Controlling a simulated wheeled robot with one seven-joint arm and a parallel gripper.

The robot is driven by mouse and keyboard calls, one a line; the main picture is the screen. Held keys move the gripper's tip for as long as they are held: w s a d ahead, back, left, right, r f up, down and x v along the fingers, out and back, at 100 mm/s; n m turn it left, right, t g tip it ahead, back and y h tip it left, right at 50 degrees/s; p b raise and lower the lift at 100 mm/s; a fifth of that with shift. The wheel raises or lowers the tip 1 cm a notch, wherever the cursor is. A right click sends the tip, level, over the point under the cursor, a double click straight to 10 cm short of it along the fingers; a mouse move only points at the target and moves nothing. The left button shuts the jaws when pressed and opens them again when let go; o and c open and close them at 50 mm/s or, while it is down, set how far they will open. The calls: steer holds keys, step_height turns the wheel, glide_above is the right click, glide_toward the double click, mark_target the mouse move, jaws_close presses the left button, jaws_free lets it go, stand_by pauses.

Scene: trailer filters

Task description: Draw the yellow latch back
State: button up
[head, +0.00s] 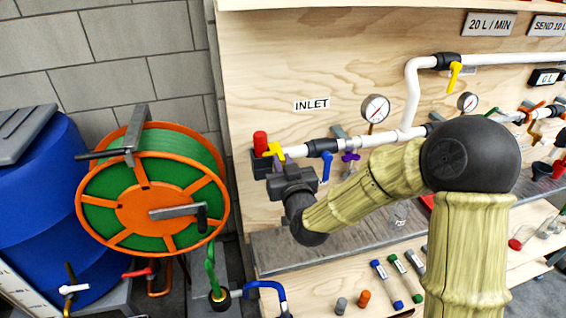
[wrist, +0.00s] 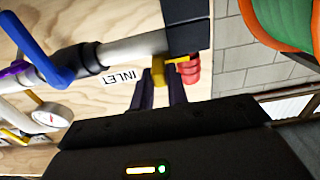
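The yellow latch (head: 273,150) is at the left end of the white inlet pipe, beside a red cylinder (head: 260,141). In the wrist view the yellow latch (wrist: 184,61) lies across the front of the red cylinder (wrist: 193,70), under a dark block. My gripper (head: 281,172) is just below the latch. In the wrist view the two dark fingers of my gripper (wrist: 160,74) stand apart, their tips at the latch's left end, with yellow showing between them. I cannot tell whether they press on it.
A blue lever (head: 326,165) and a purple handle (head: 350,157) sit right of the latch. A pressure gauge (head: 375,108) is above the pipe. A green and orange hose reel (head: 150,205) and a blue barrel (head: 45,205) stand left. Several small objects lie on the lower shelf.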

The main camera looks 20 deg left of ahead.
jaws_close()
steer(key=shift+w+d+b, duration=0.35)
steer(key=shift+d, duration=0.2)
steer(key=shift+w+d+b, duration=0.3)
steer(key=shift+d, duration=0.2)
steer(key=o, duration=0.6)
jaws_free()
steer(key=shift+d, duration=0.1)
steer(key=shift+c, duration=0.2)
steer(key=b+v, duration=1.3)
steer(key=v, duration=0.4)
steer(key=shift+s, duration=0.2)
